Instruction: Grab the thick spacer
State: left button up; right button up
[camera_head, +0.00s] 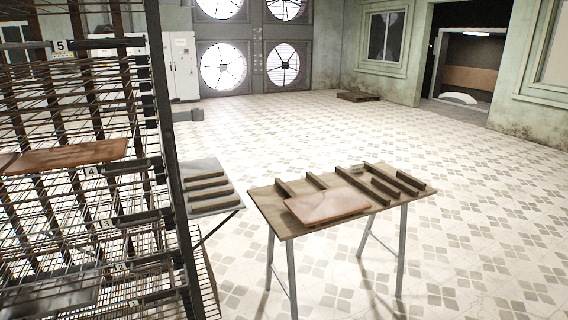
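A wooden table (265,205) with grey legs stands right of the rack. Several dark wooden bars that look like spacers lie on it: one at the left end (285,189), one beside it (317,181), and more toward the right (384,190). Several more brown bars (207,184) lie in a row on a grey shelf (222,205) beside the rack. I cannot tell which bar is the thick spacer. Neither of my grippers shows in this view.
A tall dark wire rack (170,140) fills the left side, with a brown board (65,157) on one level. The tiled floor (470,230) right of the table is clear. A pallet (358,97) lies far back.

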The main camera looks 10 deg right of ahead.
aim_at(392, 190)
jog(key=i+l, duration=0.15)
jog(key=l, duration=0.3)
jog(key=i+l+u, duration=0.1)
jog(key=l, duration=0.35)
jog(key=i+l, duration=0.2)
jog(key=l, duration=0.25)
jog(key=i+l, duration=0.1)
jog(key=l, duration=0.35)
jog(key=i+l+u, duration=0.1)
jog(key=l, duration=0.35)
jog(key=i+l, duration=0.15)
jog(key=l, duration=0.35)
jog(key=i+l, duration=0.15)
jog(key=l, duration=0.25)
jog(key=i+l+u, duration=0.1)
jog(key=l, duration=0.3)
jog(key=i+l, duration=0.15)
jog(key=l, duration=0.25)
jog(key=i+l+u, duration=0.1)
jog(key=l, duration=0.3)
jog(key=i+l+u, duration=0.1)
jog(key=l, duration=0.3)
jog(key=i+l, duration=0.15)
jog(key=l, duration=0.3)
jog(key=i+l+u, duration=0.1)
jog(key=l, duration=0.3)
